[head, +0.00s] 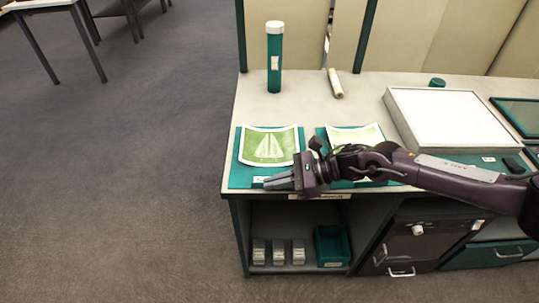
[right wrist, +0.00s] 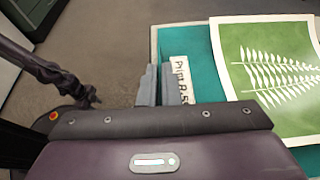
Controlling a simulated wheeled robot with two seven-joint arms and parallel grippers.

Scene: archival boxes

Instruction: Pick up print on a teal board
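A green print (head: 269,147) with a pale plant figure lies on a teal board (head: 236,172) at the front left of the worktop. The same print (right wrist: 270,70) and teal board (right wrist: 198,38) show in the right wrist view, with a white label near the board's edge. My right gripper (head: 280,182) points left along the board's front edge. In the right wrist view its grey fingers (right wrist: 160,86) are close together at that edge, beside the label; whether they press on the board is unclear. A dark arm, apparently my left, shows at the left there; its fingers are unclear.
A second print on a teal board (head: 355,133) is partly hidden behind my right arm. A teal tube (head: 274,58) stands at the back, beside a cream roll (head: 335,84). A white-topped box (head: 450,120) sits to the right. Below are a teal bin (head: 331,246) and small grey boxes.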

